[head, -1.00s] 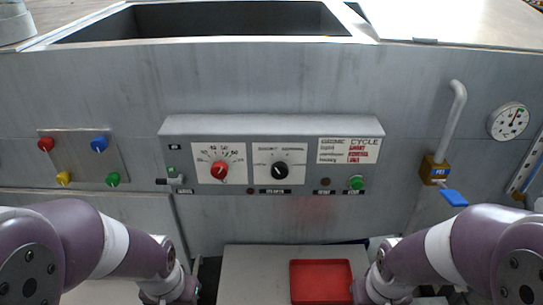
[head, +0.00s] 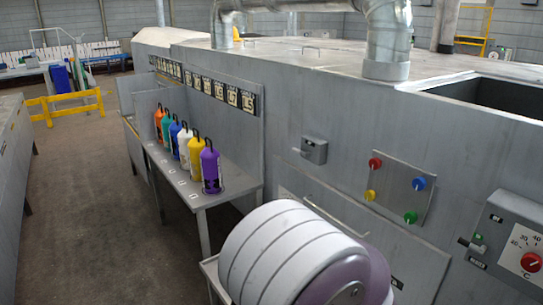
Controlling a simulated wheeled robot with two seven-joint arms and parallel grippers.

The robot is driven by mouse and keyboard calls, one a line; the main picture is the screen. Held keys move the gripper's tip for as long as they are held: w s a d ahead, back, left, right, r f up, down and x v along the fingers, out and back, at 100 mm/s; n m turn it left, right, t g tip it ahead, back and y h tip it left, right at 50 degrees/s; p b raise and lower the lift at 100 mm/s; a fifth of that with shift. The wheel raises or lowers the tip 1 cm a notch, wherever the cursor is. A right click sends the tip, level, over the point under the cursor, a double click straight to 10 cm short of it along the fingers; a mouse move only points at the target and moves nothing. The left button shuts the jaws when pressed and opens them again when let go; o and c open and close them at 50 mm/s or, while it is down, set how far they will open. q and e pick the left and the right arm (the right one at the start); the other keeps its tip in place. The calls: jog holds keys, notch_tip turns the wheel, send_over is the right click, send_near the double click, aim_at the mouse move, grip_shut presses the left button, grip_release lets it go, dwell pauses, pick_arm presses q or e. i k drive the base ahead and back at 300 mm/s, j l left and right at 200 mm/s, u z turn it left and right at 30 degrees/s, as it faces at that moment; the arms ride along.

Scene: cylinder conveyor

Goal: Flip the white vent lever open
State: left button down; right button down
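I cannot make out a white vent lever in the head view. A silver duct (head: 388,38) rises from the top of the large grey machine (head: 290,90). A second, thinner duct (head: 222,27) stands farther back, with a small yellowish part (head: 236,33) beside it, too small to identify.
Several coloured bottles, such as the purple bottle (head: 211,168), stand on a metal shelf (head: 235,187). A button panel (head: 398,190), a grey wall box (head: 314,150) and a red dial (head: 531,262) are on the machine. A yellow barrier (head: 70,104) stands beyond the open floor (head: 85,200).

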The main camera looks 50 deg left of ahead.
aim_at(304, 154)
jog(key=j+u, duration=0.3)
jog(key=j, duration=0.7)
jog(key=j+u, duration=0.3)
jog(key=j, duration=0.7)
jog(key=i+j+u, duration=0.1)
jog(key=i, duration=0.35)
jog(key=i+j+u, duration=0.15)
jog(key=i, duration=0.3)
jog(key=i+j+u, duration=0.1)
jog(key=i, duration=0.35)
jog(key=j, duration=0.1)
